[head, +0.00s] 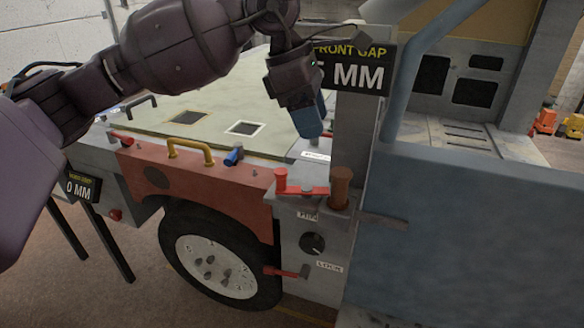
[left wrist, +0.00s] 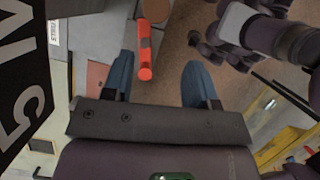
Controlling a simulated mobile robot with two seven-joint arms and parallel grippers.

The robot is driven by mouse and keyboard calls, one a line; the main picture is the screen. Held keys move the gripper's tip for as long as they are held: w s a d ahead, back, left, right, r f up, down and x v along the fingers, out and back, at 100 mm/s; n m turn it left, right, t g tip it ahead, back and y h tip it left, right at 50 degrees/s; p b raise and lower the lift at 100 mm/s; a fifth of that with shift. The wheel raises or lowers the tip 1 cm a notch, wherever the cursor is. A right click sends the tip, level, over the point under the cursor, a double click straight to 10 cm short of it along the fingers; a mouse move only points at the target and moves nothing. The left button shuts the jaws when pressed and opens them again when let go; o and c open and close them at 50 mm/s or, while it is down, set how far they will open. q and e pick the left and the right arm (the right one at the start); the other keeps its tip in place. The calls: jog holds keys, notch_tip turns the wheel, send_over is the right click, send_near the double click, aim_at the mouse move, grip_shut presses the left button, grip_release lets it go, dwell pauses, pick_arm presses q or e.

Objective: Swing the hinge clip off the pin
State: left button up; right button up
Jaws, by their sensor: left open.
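The hinge clip (head: 303,190) is a flat red bar with an upright red knob at its left end. It lies on the grey corner post, its right end against the brown pin (head: 341,187); whether it is still around the pin, I cannot tell. My left gripper (head: 308,128) is open and empty, its blue fingers pointing down above and behind the clip, apart from it. In the left wrist view the two fingers (left wrist: 158,85) are spread, with a red round-ended part between them, nearer the left finger; I cannot tell if it is the clip's knob. My right gripper is out of view.
A "FRONT GAP" display (head: 352,70) stands just right of my gripper. A large blue-grey panel (head: 470,230) fills the right. A black dial (head: 312,243) and a lower red lever (head: 288,273) sit below the clip. A yellow handle (head: 186,147) is on the red fender.

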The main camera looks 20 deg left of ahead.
aim_at(281, 171)
pick_arm(q)
jog(key=a+f+y, duration=0.1)
jog(key=a+y, duration=0.3)
jog(key=a, duration=0.2)
jog(key=f, duration=0.6)
jog(key=f+b, duration=0.1)
jog(key=f, duration=0.3)
jog(key=shift+w+d, duration=0.15)
jog(key=shift+d, duration=0.15)
jog(key=shift+f, duration=0.55)
jog(key=c, duration=0.9)
